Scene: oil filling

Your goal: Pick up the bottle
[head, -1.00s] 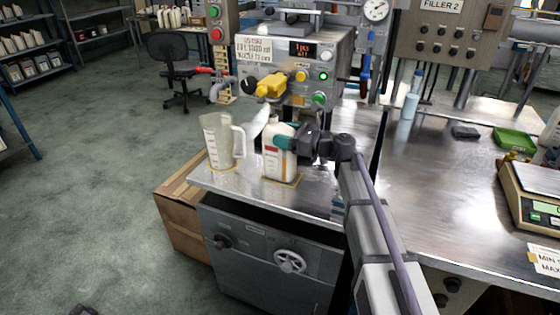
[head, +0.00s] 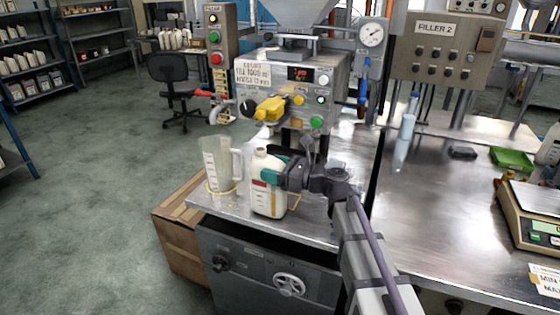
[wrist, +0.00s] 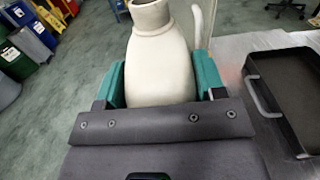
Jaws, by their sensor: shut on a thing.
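The cream-white bottle (head: 267,200) with a red label is upright at the front of the metal bench. It stands clear of the yellow square outline (head: 295,202), which shows behind it to the right. Whether its base touches the bench is unclear. My gripper (head: 270,178) has its teal fingers closed around the bottle's upper body from the right. In the wrist view the bottle (wrist: 160,55) fills the space between both teal fingers (wrist: 160,85); its neck is open at the top and its lower part is hidden by my gripper.
A clear measuring jug (head: 217,165) stands close to the left of the bottle. The filling machine (head: 290,85) with a yellow valve (head: 271,108) is behind. A black tray (wrist: 288,90) lies to the right in the wrist view. A cardboard box (head: 178,225) is beside the bench.

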